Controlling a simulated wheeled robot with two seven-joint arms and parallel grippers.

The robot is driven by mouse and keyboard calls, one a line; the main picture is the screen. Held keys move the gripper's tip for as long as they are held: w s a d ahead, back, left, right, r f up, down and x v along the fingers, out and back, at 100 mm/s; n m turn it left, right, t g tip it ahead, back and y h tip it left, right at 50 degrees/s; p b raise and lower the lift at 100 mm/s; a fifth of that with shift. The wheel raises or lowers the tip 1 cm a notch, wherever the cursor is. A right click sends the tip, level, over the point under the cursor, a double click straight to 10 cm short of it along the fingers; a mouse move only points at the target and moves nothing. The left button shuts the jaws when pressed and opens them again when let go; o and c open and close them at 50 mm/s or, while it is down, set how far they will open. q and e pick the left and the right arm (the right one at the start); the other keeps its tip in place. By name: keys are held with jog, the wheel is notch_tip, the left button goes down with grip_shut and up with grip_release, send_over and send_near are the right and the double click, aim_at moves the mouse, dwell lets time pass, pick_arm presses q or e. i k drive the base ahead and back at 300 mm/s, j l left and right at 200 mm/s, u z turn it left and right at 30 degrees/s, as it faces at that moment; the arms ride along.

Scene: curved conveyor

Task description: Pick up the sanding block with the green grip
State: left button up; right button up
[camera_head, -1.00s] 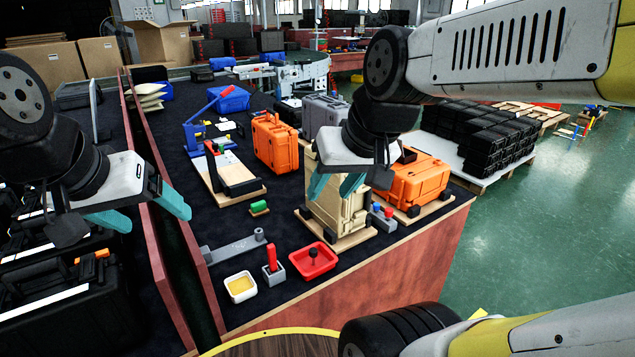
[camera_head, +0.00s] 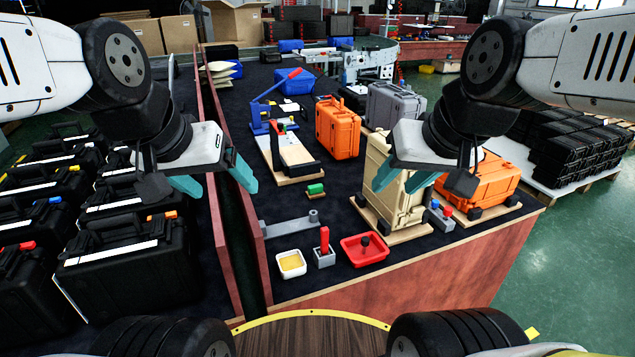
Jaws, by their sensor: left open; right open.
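The sanding block with the green grip (camera_head: 316,190) lies on the dark table top in the middle of the head view, its tan base under the green top. My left gripper (camera_head: 216,178) is open and empty, above the red divider wall to the left of the block. My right gripper (camera_head: 402,176) is open and empty, in front of the tan case and to the right of the block. Neither gripper touches the block.
Near the block stand a tan case (camera_head: 393,200), an orange case (camera_head: 338,128) and a clamp board (camera_head: 285,163). In front are a grey bar (camera_head: 288,224), a white tray (camera_head: 291,263), a red-handled block (camera_head: 324,249) and a red tray (camera_head: 364,249). Black cases (camera_head: 130,265) fill the left.

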aim_at(315, 192)
jog(key=i+l+u, duration=0.15)
jog(key=u, duration=0.25)
jog(key=i+l+u, duration=0.1)
jog(key=l+u, duration=0.25)
jog(key=i+l+u, duration=0.1)
jog(key=l+u, duration=0.3)
jog(key=j, duration=0.1)
